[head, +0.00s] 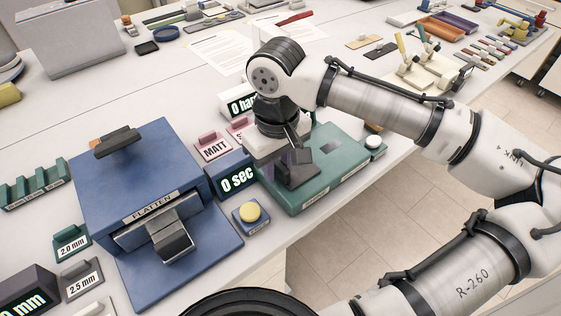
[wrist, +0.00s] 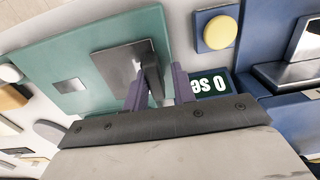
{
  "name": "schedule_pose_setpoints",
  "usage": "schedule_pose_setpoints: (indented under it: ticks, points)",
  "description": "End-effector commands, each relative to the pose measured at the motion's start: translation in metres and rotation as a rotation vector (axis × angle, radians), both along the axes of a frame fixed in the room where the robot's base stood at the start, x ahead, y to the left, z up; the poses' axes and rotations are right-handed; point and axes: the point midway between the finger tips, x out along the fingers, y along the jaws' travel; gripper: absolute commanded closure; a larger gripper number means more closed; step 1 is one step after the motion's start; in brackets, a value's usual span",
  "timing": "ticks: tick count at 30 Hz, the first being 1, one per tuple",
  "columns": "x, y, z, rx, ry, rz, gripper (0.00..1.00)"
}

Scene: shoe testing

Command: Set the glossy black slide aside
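A dark slide with a flat plate and an upright grip (head: 298,172) sits on the green fixture (head: 335,172). It looks like the glossy black one, and it also shows in the wrist view (wrist: 118,65). My gripper (head: 282,158) points down over it. In the wrist view the two purple fingers (wrist: 157,85) stand on either side of the upright grip. Light gaps show beside the grip, so the fingers look apart rather than closed on it. In the head view my wrist hides part of the slide and fixture.
A blue FLATTEN press (head: 135,180) stands left, with a dark handle on top. A blue box with a yellow button (head: 250,212), a "0 sec" display (head: 238,178) and pink MATT marker (head: 213,146) stand close by.

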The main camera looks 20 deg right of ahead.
Motion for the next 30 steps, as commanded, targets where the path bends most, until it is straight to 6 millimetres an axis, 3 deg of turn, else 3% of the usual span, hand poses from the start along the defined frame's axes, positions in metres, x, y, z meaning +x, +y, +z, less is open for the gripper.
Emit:
schedule_pose_setpoints:
  ticks: [2,14,30]
  points:
    - [0.000,0.000,0.000,-0.001,0.000,0.000,0.64]
    - [0.001,-0.002,0.008,-0.004,0.000,-0.003,0.64]
    - [0.001,-0.001,0.117,-0.002,-0.001,-0.001,0.64]
